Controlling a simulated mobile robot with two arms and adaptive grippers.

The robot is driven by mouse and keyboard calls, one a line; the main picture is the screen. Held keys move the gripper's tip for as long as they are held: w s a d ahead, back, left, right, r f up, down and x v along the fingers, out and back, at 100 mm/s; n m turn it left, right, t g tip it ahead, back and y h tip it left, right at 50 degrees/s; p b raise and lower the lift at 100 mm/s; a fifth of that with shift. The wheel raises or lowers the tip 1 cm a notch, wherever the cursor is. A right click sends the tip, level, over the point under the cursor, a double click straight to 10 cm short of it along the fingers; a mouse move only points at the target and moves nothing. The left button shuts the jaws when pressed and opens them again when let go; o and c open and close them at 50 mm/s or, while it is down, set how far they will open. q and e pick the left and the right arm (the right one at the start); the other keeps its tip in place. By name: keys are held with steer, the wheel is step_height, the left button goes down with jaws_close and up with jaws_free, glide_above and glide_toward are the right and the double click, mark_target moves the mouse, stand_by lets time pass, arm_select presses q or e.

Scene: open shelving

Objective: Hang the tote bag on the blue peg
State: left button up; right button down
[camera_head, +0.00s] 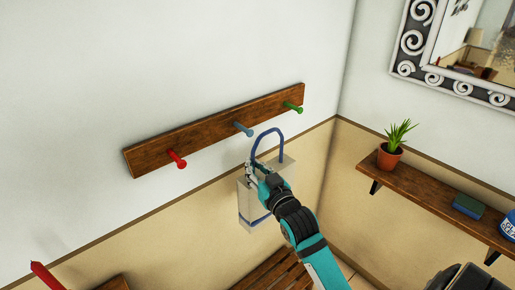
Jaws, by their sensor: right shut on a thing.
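A wooden peg rail (215,130) is fixed to the white wall. It carries a red peg (177,160) at left, a blue peg (244,129) in the middle and a green peg (293,107) at right. The beige tote bag (250,207) with a blue handle loop (268,132) and a blue band hangs upright below the rail. My right gripper (255,172) is shut on the tote bag near its top. The handle loop rises just right of the blue peg in the picture; I cannot tell its depth from the peg. My left gripper is not in view.
A wooden shelf (420,190) on the right wall holds a potted plant (391,150), a dark blue-green block (468,206) and a blue-and-white container (508,227). A framed mirror (400,68) hangs above. A slatted bench (275,270) stands below the bag.

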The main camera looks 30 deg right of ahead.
steer(key=shift+w+a, duration=0.1)
steer(key=shift+w, duration=0.15)
steer(key=shift+w+a+f+b, duration=0.1)
steer(key=shift+w+b, duration=0.4)
steer(key=shift+w+f, duration=0.1)
steer(key=shift+w, duration=0.45)
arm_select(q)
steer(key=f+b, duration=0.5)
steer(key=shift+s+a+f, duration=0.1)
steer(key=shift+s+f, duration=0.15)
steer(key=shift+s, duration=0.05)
arm_select(e)
steer(key=w+a+f, duration=0.1)
steer(key=w, duration=0.7)
steer(key=shift+w+f, duration=0.2)
steer(key=shift+f, duration=0.15)
steer(key=shift+a+f, duration=0.1)
